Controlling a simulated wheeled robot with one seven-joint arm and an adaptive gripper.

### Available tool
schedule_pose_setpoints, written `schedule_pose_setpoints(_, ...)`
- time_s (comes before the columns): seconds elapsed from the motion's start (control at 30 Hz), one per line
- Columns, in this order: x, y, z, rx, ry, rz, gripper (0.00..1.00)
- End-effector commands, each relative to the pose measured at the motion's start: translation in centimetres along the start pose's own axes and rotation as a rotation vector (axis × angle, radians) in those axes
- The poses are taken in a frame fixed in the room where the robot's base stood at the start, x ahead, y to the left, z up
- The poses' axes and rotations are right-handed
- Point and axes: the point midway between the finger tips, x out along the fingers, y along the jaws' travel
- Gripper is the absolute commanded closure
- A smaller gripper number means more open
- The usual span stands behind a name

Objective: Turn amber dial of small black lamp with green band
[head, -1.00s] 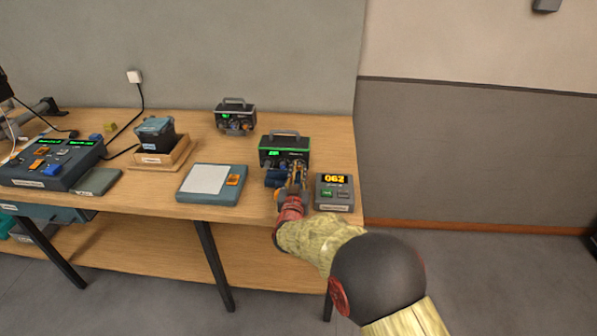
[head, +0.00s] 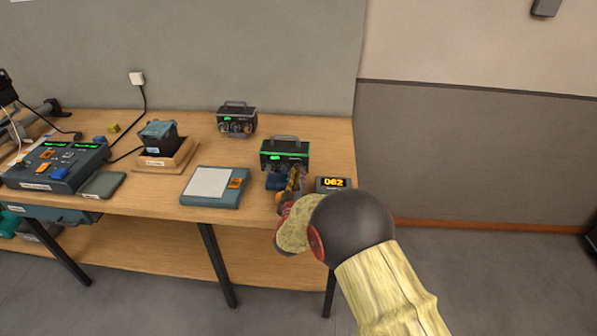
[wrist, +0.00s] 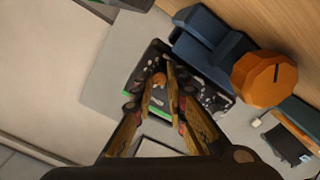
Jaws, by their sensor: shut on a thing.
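The small black lamp with the green band (head: 285,147) stands near the right end of the bench, its front toward me. A green readout glows on its face. In the wrist view the lamp's dark face (wrist: 153,60) appears tilted, with the green band (wrist: 141,101) along one edge. My gripper (head: 295,172) is at the lamp's front. In the wrist view its two fingers (wrist: 160,73) close around the small amber dial (wrist: 159,80). The fingers hide part of the dial, so its pointer cannot be read.
A blue block with a large orange knob (wrist: 265,77) sits close beside the lamp. A box with an amber readout (head: 335,183) stands right of my gripper, partly behind my arm. A second black lamp (head: 236,120) is behind. A flat pad (head: 210,184) lies left.

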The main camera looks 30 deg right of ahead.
Motion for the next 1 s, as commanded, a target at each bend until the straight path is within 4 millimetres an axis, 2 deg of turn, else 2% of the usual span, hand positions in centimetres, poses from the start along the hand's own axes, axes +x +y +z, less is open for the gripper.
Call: schedule_pose_setpoints(1.0,-0.04,-0.19,0.02,-0.967,0.000,-0.004,1.00)
